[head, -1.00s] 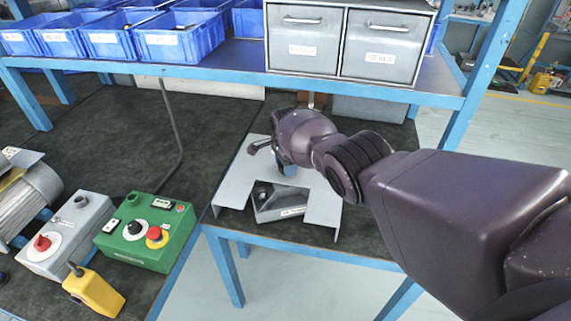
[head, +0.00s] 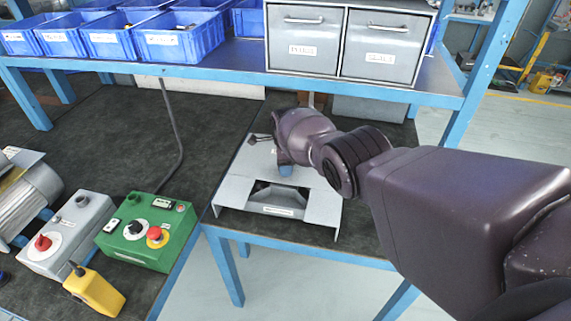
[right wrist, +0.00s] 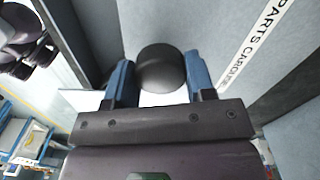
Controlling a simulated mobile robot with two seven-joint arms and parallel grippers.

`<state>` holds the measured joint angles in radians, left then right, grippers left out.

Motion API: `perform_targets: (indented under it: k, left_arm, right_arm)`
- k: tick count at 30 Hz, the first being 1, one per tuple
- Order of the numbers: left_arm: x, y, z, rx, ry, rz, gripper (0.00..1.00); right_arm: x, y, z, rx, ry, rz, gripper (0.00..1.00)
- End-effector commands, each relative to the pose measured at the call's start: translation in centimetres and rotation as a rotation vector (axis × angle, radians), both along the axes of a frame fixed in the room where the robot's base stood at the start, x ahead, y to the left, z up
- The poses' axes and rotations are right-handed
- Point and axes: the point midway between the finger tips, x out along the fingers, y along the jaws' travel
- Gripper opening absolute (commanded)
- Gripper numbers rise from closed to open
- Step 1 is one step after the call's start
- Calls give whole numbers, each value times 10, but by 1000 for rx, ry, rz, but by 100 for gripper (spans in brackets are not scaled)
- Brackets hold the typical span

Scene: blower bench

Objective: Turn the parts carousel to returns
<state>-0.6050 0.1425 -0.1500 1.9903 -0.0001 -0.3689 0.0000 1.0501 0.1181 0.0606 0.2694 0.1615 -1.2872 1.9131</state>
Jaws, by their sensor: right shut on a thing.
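The parts carousel is a grey housing (head: 236,190) on the right end of the bench, with an open front window. A grey bin (head: 277,210) with a white label shows in that window, nearly square to it; its label is too small to read. In the right wrist view, my right gripper (right wrist: 160,80) has its blue fingers on both sides of a dark round knob (right wrist: 160,62) and is shut on it. The "PARTS CAROUSEL" lettering (right wrist: 255,45) is beside it. In the head view, my wrist hides the knob. My left gripper is not in view.
A shelf with blue bins (head: 180,40) and grey drawers (head: 305,45) hangs above the bench. A green control box (head: 150,230), a grey switch box (head: 75,230) and a yellow pendant (head: 95,290) stand at the left. The dark mat behind them is mostly clear.

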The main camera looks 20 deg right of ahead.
Motion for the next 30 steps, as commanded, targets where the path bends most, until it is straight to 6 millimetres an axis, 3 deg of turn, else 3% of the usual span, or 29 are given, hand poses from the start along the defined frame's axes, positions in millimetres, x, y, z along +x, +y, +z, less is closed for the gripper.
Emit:
perform_targets:
  k: [23,24,28,30]
  left_arm:
    - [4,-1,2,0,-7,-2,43]
    - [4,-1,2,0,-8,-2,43]
    - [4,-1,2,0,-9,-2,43]
    - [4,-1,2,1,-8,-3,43]
  right_arm:
    - [0,-1,0,-1,1,-57,7]
    - [0,-1,0,-1,1,-57,54]
    - [0,-1,0,-1,0,-55,74]
    - [0,-1,0,-1,0,-55,75]
